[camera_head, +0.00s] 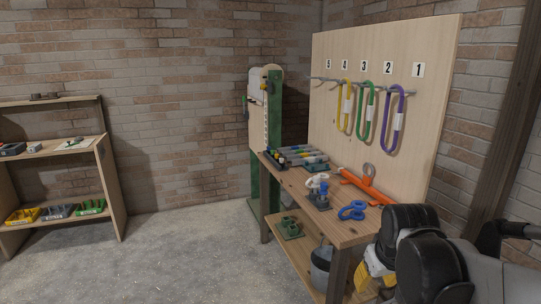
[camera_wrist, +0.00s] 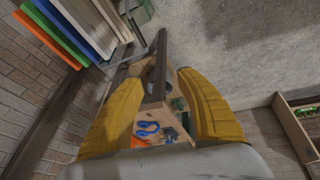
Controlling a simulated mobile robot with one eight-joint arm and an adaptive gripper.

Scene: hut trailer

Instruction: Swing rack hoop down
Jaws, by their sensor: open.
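In the head view, colored oblong hoops hang from hooks on a wooden pegboard: a purple hoop (camera_head: 386,120), a green hoop (camera_head: 360,125) and a yellow hoop (camera_head: 337,118). In the wrist view, a rack of colored panels (camera_wrist: 62,25) stands at upper left, with a grey metal frame part (camera_wrist: 126,55) beside it. I cannot tell which part is the rack hoop. My gripper (camera_wrist: 158,80) has two yellow fingers, spread apart with nothing held between them. In the head view its yellow part (camera_head: 372,281) shows low by the workbench's near end, partly hidden by my arm.
The workbench (camera_head: 337,222) carries an orange tool (camera_head: 364,186), blue-handled item (camera_head: 352,211) and several small tools. A grey bucket (camera_head: 320,270) is under it. A wooden shelf (camera_head: 113,185) stands at left. The concrete floor between is clear.

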